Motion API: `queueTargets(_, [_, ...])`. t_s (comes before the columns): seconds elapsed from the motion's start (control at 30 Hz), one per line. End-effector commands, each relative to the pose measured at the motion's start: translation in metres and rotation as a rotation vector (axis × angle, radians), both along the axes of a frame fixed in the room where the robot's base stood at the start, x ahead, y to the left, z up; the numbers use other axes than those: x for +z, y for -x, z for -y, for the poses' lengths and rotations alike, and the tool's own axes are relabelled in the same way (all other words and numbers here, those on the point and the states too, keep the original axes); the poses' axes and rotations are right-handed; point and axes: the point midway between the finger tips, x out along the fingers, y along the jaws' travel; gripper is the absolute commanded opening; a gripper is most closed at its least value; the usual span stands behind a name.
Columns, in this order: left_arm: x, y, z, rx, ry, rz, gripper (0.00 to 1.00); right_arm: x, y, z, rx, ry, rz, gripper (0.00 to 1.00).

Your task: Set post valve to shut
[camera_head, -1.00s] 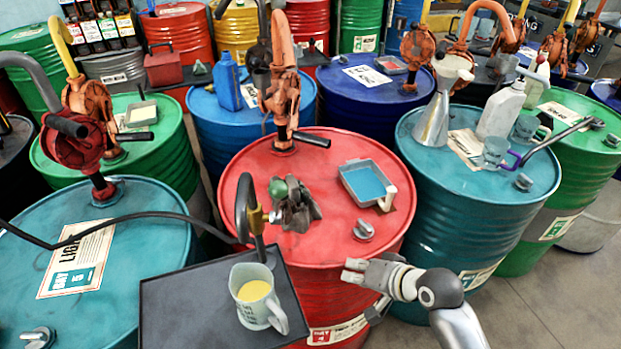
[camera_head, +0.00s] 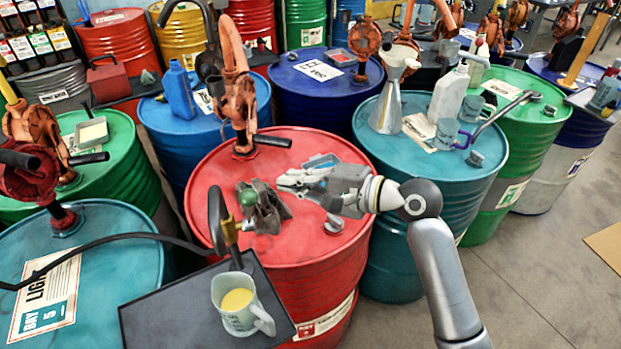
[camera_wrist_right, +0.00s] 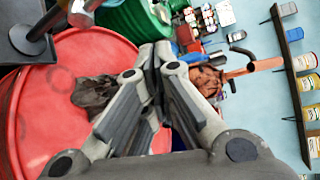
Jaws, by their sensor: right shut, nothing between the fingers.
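The post valve (camera_head: 232,228) is a brass fitting on a dark post with a black hose, beside the dark tray in front of the red drum. A green ball knob (camera_head: 248,197) shows just right of it, in front of a dark crumpled rag. Whether the valve is open or shut I cannot tell. My right gripper (camera_head: 283,180) is shut and empty above the red drum, right of the knob and apart from it. In the right wrist view my right gripper (camera_wrist_right: 155,52) is closed at the tips; the post (camera_wrist_right: 48,22) is at top left. My left gripper is not in view.
A mug of yellow liquid (camera_head: 240,305) stands on the dark tray (camera_head: 170,312) below the valve. The red drum (camera_head: 215,175) carries the rag (camera_head: 268,212), a hand pump (camera_head: 238,100), and a blue-filled pan partly behind my gripper. More drums crowd around; open floor lies at right.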

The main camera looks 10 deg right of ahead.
Motion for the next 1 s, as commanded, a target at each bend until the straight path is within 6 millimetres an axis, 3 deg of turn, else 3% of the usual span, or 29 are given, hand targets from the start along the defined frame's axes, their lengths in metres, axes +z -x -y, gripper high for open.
queueTargets(0.2, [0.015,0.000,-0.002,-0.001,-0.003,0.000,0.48,-0.006,-0.028,-0.037,0.002,-0.001,-0.001,0.00])
queueTargets(0.3, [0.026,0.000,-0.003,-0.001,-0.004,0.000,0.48,0.000,-0.009,-0.040,-0.001,0.001,-0.001,0.00])
queueTargets(0.5, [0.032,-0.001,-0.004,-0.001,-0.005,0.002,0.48,0.003,0.007,-0.045,0.000,0.002,0.000,0.00])
queueTargets(1.0, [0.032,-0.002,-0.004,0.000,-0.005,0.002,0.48,0.002,0.010,-0.048,-0.001,0.002,0.004,0.00])
